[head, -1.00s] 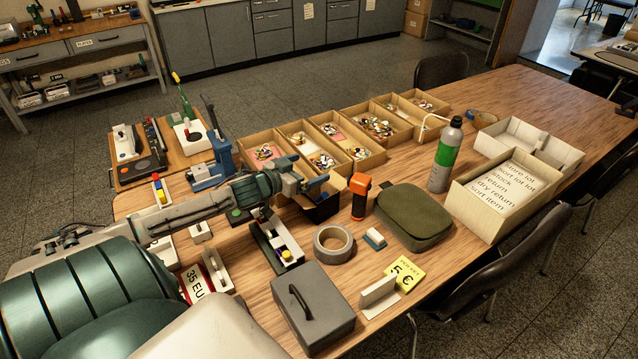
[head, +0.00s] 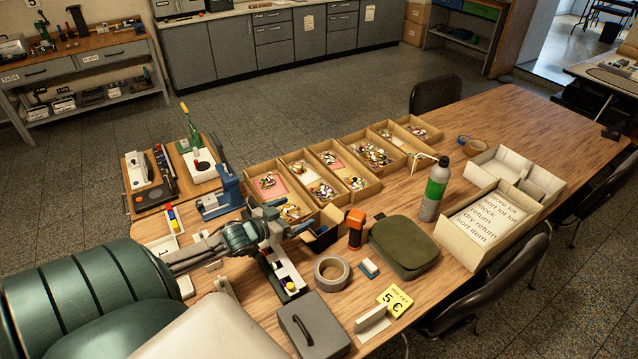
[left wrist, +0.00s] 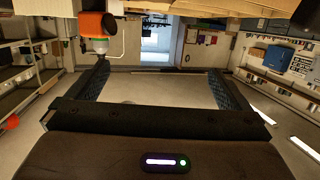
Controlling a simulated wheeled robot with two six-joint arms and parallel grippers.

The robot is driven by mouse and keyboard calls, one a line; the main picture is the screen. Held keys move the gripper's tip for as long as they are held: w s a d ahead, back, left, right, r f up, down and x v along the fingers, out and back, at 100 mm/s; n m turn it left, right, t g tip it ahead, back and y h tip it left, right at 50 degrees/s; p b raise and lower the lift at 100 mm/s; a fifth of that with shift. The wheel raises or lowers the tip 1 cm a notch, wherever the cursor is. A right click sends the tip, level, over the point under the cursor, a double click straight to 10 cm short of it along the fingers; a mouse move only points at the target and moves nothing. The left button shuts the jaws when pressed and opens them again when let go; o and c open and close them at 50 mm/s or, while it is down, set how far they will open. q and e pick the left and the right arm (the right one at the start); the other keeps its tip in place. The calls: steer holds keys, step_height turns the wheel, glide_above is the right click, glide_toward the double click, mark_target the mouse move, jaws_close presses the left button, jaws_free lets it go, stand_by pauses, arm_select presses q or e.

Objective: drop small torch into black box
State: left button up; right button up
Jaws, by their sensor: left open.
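The small torch (head: 355,229), orange and black, stands upright on the table just right of the black box. The black box (head: 323,238) is small and open, with a dark inside and a raised cardboard-coloured flap. My left gripper (head: 290,216) is open and empty, left of the box and partly in front of it; the torch is beyond the box from it. In the left wrist view the gripper (left wrist: 160,85) spreads wide with nothing between its fingers. An orange and dark thing (left wrist: 96,25) shows there at upper left; I cannot tell surely that it is the torch. My right gripper is not in view.
Cardboard trays (head: 325,185) with small items stand behind the box. A tape roll (head: 332,272), a grey cash box (head: 315,328), a green pouch (head: 404,245) and a bottle (head: 433,192) stand around the torch.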

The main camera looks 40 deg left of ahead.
arm_select(q)
steer(key=p+v, duration=0.2)
steer(key=v, duration=0.1)
steer(key=shift+s, duration=0.35)
stand_by(0.3)
